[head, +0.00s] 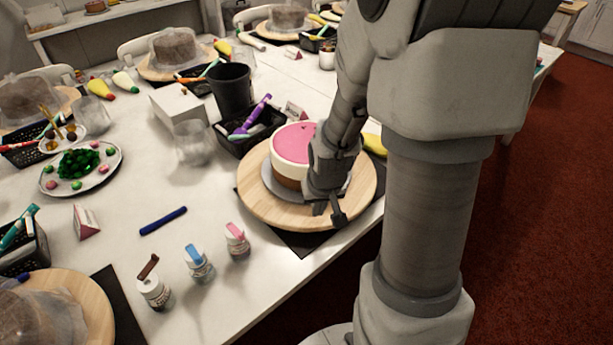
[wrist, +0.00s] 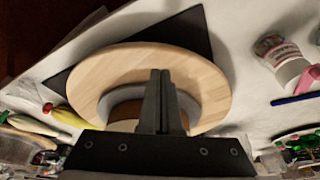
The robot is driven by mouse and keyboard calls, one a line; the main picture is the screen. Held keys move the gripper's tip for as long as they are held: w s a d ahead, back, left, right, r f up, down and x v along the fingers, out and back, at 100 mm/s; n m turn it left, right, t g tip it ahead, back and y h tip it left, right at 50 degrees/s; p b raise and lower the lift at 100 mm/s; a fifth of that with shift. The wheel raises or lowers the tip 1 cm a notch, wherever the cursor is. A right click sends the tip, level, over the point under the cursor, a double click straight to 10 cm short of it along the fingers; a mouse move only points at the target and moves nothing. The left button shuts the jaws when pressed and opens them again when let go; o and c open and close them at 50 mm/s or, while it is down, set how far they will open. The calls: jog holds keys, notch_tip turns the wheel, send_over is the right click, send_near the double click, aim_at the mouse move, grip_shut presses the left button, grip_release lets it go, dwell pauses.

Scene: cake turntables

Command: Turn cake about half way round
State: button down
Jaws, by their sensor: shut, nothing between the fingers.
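The cake (head: 291,148) has a pink top, a white upper side and a brown lower side. It sits on a grey board on a round wooden turntable (head: 262,205); my arm hides its right part. My gripper (head: 328,208) is over the front right part of the turntable, beside the cake, with its fingers pointing down. In the wrist view the fingers (wrist: 162,75) are together and empty, over the wooden turntable (wrist: 205,85). I cannot tell whether the fingertips touch the wood. The cake (wrist: 122,126) is mostly hidden behind the gripper there.
A black mat (head: 304,244) lies under the turntable at the table edge. Small jars with pink (head: 237,240), blue (head: 198,263) and brown (head: 154,287) tops stand front left. A black tool tray (head: 250,130) and a black cup (head: 231,88) stand behind. A blue marker (head: 163,221) lies left.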

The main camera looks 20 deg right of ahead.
aim_at(295, 219)
jog(key=shift+a, duration=0.95)
jog(key=w+a+b, duration=0.2)
jog(key=w+a, duration=0.5)
jog(key=shift+a, duration=0.1)
jog(key=shift+f, duration=0.1)
jog(key=shift+f+b, duration=1.2)
jog(key=shift+f, duration=0.15)
jog(key=shift+s+d, duration=1.1)
jog(key=shift+s, duration=0.1)
jog(key=shift+s+d, duration=0.9)
jog(key=shift+d, duration=0.3)
jog(key=shift+r+p, duration=1.15)
jog(key=shift+r, duration=0.35)
